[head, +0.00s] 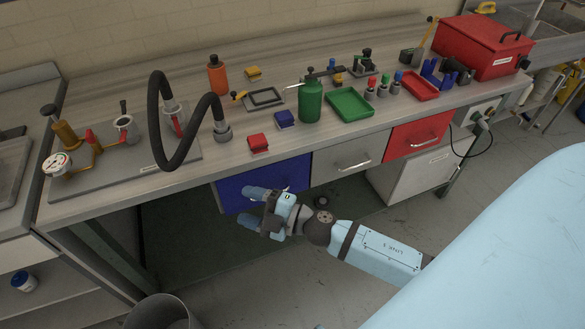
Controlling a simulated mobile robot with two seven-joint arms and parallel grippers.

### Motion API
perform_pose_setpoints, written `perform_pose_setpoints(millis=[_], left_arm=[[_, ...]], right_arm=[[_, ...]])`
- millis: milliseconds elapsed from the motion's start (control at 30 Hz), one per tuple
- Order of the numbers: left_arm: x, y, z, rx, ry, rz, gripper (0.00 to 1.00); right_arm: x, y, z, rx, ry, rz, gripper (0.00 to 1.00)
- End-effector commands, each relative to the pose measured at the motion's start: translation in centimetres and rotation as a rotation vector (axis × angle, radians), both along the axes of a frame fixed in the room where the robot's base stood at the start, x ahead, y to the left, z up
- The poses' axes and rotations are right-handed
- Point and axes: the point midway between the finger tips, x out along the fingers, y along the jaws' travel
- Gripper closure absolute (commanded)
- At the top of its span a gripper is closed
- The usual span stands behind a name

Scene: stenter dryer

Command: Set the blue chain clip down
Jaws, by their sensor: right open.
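A small blue block-shaped piece, which looks like the blue chain clip (285,119), rests on the workbench (330,133) left of the green bottle. A similar red clip (258,144) lies nearer the bench's front edge, and a yellow clip (253,73) lies farther back. My right gripper (251,206) is open, with nothing visible between its fingers. It is in front of the bench, by the blue drawer (263,184), apart from the clips. My left gripper is out of view.
A green bottle (310,102) and green tray (350,104) stand right of the blue clip. A black hose (161,130) arches over a plate on the left. A red drawer (417,135) and grey drawer (348,157) line the front. A bin (161,312) stands on the floor.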

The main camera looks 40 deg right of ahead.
Motion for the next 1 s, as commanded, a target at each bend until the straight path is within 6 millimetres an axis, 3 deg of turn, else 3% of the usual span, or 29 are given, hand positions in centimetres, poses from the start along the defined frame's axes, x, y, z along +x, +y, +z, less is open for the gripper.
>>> perform_pose_setpoints(millis=[200, 300, 433, 600, 833, 1000], left_arm=[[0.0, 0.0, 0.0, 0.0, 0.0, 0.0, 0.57], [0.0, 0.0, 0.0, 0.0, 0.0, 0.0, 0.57], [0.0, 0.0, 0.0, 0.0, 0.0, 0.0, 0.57], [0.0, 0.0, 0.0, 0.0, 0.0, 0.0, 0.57], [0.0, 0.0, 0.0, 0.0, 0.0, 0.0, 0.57], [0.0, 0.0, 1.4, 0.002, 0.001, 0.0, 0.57]], right_arm=[[-5.5, -2.5, -7.8, 0.422, 0.497, -0.387, 0.38], [-8.8, -2.5, -11.4, 0.543, 0.722, -0.497, 0.38], [-12.3, -1.9, -14.3, 0.637, 0.93, -0.567, 0.38], [-14.0, -1.4, -15.5, 0.681, 1.029, -0.588, 0.38], [-14.0, -1.3, -15.5, 0.682, 1.03, -0.588, 0.38], [-14.0, -1.4, -14.0, 0.68, 1.027, -0.587, 0.38]])
